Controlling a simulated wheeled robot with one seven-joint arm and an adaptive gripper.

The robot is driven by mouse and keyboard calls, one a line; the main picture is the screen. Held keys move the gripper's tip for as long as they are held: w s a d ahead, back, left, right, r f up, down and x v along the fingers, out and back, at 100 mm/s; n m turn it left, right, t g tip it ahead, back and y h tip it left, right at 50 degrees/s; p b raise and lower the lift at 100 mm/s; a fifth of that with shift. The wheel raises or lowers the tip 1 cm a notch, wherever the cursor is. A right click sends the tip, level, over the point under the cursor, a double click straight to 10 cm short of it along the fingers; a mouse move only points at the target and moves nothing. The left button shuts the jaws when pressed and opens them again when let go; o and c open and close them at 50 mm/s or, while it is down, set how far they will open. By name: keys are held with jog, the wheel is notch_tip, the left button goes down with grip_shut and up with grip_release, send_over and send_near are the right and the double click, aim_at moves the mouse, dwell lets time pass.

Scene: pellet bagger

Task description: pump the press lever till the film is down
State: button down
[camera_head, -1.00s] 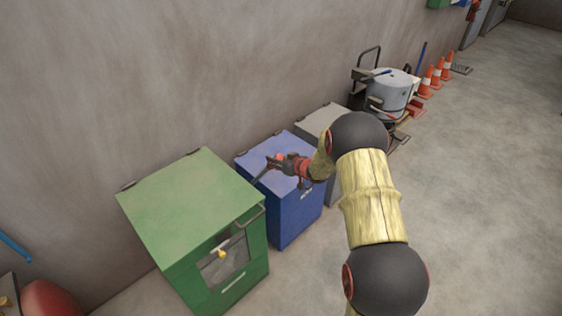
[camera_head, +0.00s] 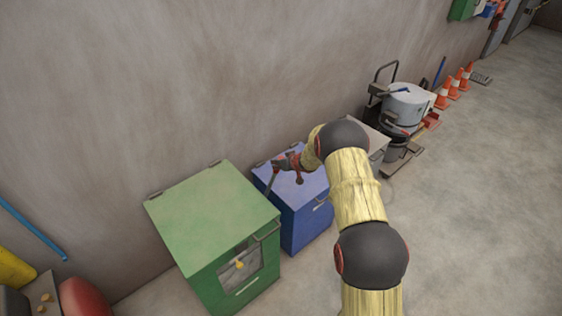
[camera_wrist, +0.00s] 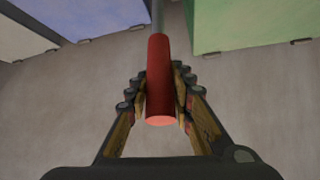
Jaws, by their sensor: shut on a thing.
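The press lever shows in the wrist view as a red cylindrical grip (camera_wrist: 160,75) on a thin grey rod that runs up out of the picture. My gripper (camera_wrist: 160,90) has its fingers on both sides of the red grip and is shut on it. In the head view my gripper (camera_head: 288,164) is above the blue cabinet, and the dark rod (camera_head: 270,182) slants steeply down from it toward the gap beside the green cabinet (camera_head: 205,215). This cabinet has a front window with a yellow knob (camera_head: 239,265). The rod's lower end and the film cannot be made out.
The blue cabinet (camera_head: 300,215) stands right of the green one, with a grey cabinet partly behind my arm. A grey drum (camera_head: 408,105) and orange cones (camera_head: 454,88) stand farther back. A concrete wall runs behind. The floor at right is clear.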

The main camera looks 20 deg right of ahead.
jog(key=shift+w+a+r+p, duration=0.1)
jog(key=shift+w+r+p, duration=0.05)
jog(key=shift+w+p, duration=0.2)
jog(key=c, duration=1.6)
grip_release()
jog(key=shift+c, duration=0.2)
jog(key=shift+o, duration=0.5)
jog(key=v, duration=1.2)
